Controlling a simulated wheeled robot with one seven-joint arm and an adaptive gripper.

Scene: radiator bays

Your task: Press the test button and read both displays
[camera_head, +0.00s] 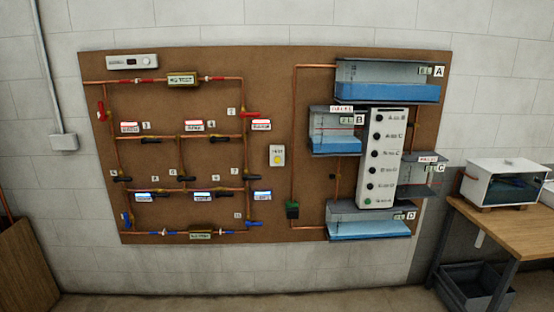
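The likely test button is a yellow round button on a small white plate (277,156), fixed to the middle of the brown board (270,200). Its small lettering is hard to read. A white box with a small dark window (132,62), which may be a display, sits at the board's top left. Small greenish readouts show beside the letters on the tanks: tank A (388,92), tank B (335,144), tank C (425,180) and tank D (370,230). Their digits are too small to read. I cannot tell which two displays are meant. My gripper is not in view.
Copper pipes with red, black and blue valve handles cover the board's left half. A white panel with several knobs (390,128) stands among the tanks. A wooden bench (525,222) with a white box is at right, a grey crate (474,288) below. Floor shows along the bottom.

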